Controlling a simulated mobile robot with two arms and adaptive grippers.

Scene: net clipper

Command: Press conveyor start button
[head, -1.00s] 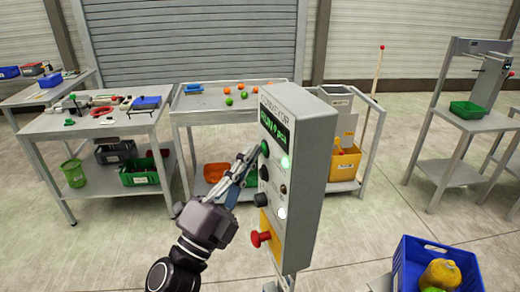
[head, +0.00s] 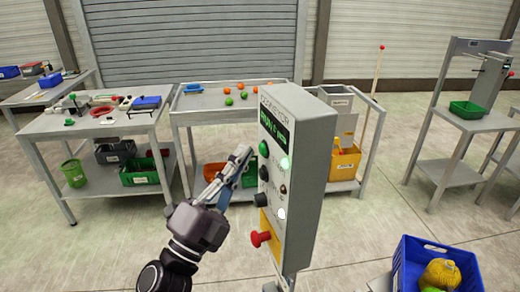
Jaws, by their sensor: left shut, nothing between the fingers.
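The grey conveyor control box (head: 305,180) stands upright on a post in the middle of the head view. Its face, seen at a slant, has a green button (head: 263,149) near the top, a lit green lamp (head: 285,164), dark knobs below and a red mushroom button (head: 261,238) at the bottom. The display (head: 274,131) above the buttons glows green; its small text is hard to read. My left gripper (head: 243,155) is shut and empty, with its tips just left of the green button and apart from it. My right gripper is not in view.
A blue crate (head: 407,262) with yellow items stands at the lower right. Grey tables (head: 70,127) with tools and bins stand behind on the left. A bench with a green tray (head: 467,109) is at the right.

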